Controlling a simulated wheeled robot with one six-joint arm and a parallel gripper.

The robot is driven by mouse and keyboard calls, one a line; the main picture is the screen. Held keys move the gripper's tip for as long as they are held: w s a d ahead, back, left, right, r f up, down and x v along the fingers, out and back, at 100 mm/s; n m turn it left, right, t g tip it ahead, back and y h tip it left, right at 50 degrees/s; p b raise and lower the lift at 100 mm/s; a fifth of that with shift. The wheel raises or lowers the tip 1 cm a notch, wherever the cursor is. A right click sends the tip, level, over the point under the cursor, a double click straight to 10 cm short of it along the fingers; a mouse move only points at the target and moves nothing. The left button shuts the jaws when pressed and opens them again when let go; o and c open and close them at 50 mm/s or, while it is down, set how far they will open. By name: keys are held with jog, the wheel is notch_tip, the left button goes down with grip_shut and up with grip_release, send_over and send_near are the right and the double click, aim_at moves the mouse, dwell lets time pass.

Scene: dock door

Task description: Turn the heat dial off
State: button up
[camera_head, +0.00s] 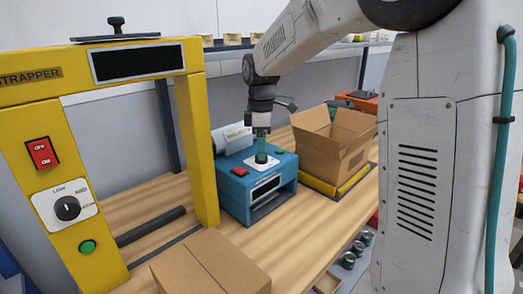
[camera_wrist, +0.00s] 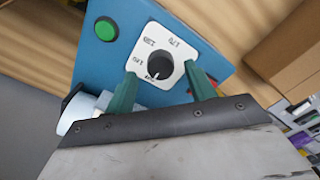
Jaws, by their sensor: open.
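The blue machine (camera_head: 262,188) stands on the wooden bench, with a black round dial (camera_wrist: 160,65) on a white plate on its top. Small number marks surround the dial; they are too small to read surely. A white pointer mark shows at the knob's lower edge in the wrist view. My gripper (camera_head: 262,157) points down over this plate and hides the dial in the head view. In the wrist view its green fingers (camera_wrist: 160,72) are apart, one on each side of the dial; contact cannot be told. Another black dial (camera_head: 67,208), marked LOW and MED, is on the yellow strapper.
The blue machine has a green button (camera_wrist: 106,29) and a red button (camera_head: 240,171). The yellow strapper frame (camera_head: 205,150) stands close on the left. An open carton (camera_head: 335,145) is on the right, and a closed carton (camera_head: 210,265) is in front.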

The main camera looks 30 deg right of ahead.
notch_tip(320, 180, up, 6)
jog(key=shift+r, duration=0.1)
dwell(0.6)
jog(key=shift+m, duration=0.5)
jog(key=s+f+m, duration=0.1)
jog(key=s+m, duration=0.1)
jog(key=s, duration=0.1)
jog(key=s+f+m, duration=0.1)
jog(key=m, duration=0.1)
jog(key=shift+s+a+f+g, duration=0.25)
jog(key=shift+s+f+g, duration=0.1)
jog(key=shift+s+g, duration=0.05)
jog(key=s+a+f+m+t, duration=0.1)
jog(key=s+m, duration=0.3)
jog(key=s, duration=1)
jog(key=s+a+f+m+t, duration=0.1)
jog(key=s+a+m, duration=0.2)
jog(key=s, duration=1.1)
jog(key=shift+m, duration=0.4)
